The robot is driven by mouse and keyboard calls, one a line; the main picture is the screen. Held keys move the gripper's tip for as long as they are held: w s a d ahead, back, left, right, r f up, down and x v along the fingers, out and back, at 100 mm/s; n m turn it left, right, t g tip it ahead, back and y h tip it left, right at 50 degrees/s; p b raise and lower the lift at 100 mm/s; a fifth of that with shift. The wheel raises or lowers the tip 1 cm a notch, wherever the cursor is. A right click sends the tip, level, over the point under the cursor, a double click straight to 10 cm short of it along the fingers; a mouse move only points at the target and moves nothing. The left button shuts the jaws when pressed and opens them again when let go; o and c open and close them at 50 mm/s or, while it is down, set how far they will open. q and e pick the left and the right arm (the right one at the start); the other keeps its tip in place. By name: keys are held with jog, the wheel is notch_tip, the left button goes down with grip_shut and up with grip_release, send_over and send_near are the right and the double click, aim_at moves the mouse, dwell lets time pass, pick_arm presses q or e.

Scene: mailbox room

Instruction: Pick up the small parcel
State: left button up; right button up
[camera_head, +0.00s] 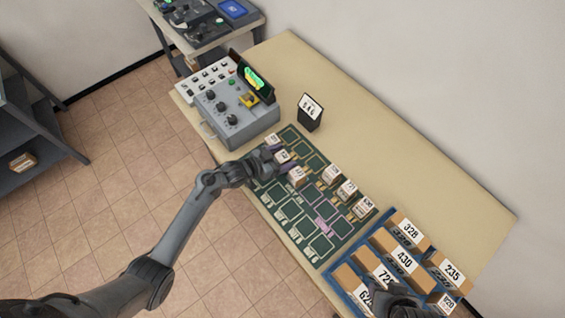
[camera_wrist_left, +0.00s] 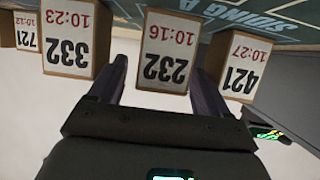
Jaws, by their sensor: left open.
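Small parcels with white number labels stand on a green mat (camera_head: 290,209) on the table. My left gripper (camera_head: 268,160) reaches in from the left, at the mat's left edge by a parcel (camera_head: 282,156). In the left wrist view the gripper (camera_wrist_left: 160,88) is open, with the parcel labelled 232 (camera_wrist_left: 167,52) in front of the gap between its fingers. I cannot tell whether the fingers touch it. Parcel 332 (camera_wrist_left: 68,38) is to its left and parcel 421 (camera_wrist_left: 238,65) to its right, both close to the fingers. A dark part at the bottom right seems to be my right gripper (camera_head: 400,304); its fingers are not clear.
A grey control box (camera_head: 236,118) with knobs and a screen stands at the table's upper left. A small black sign (camera_head: 310,112) stands behind the mat. A blue tray (camera_head: 343,277) of larger numbered boxes is at the lower right. The table's back right is clear.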

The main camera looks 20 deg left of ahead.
pick_arm(q)
jog(key=shift+w, duration=0.1)
jog(key=c, duration=1.1)
jog(key=shift+r, duration=0.1)
